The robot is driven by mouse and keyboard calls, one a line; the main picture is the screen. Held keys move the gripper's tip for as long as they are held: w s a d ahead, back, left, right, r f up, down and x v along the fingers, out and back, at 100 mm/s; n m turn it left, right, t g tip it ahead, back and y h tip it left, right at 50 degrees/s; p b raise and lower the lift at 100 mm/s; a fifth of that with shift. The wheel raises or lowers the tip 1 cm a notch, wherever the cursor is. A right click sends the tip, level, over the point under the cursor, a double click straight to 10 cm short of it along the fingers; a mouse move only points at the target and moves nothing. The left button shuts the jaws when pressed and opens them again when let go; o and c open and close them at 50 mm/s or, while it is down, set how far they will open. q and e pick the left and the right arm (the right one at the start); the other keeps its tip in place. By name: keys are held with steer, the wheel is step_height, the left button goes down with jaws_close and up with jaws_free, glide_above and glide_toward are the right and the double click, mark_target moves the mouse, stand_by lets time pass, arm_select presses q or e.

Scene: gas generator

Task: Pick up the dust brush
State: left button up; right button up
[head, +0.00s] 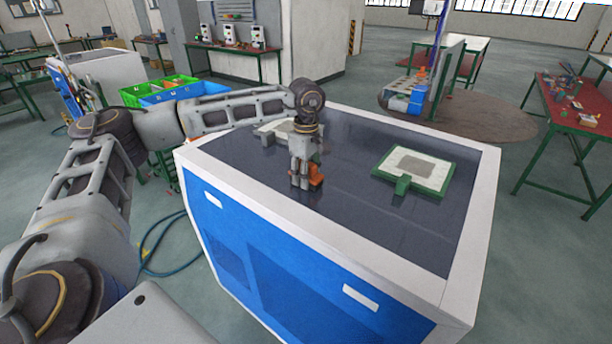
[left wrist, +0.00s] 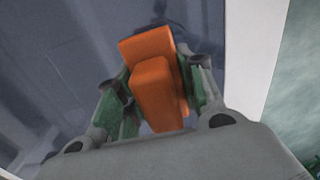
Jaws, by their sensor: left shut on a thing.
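The dust brush (left wrist: 155,80) shows as an orange block-shaped thing between the fingers in the left wrist view. In the head view its orange part (head: 316,174) shows at the right of the fingers, low over the dark top of the cabinet. My left gripper (head: 302,184) points down and is shut on it. In the left wrist view the green-lined fingers of the gripper (left wrist: 160,100) press on both sides of it. I cannot tell whether the brush touches the top. Its bristles cannot be made out. My right gripper is not in view.
The blue and white cabinet (head: 470,220) has a dark top with free room at the front and right. A green-framed tray (head: 440,188) with a pale inside lies right of the gripper. A pale object (head: 268,130) lies behind my left arm.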

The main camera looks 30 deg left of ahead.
arm_select(q)
steer(key=shift+r, duration=0.65)
step_height(320, 180, up, 8)
steer(key=shift+r+b, duration=0.1)
steer(key=shift+b, duration=0.85)
steer(key=shift+r, duration=0.15)
steer(key=o, duration=0.4)
steer(key=shift+c, duration=1.4)
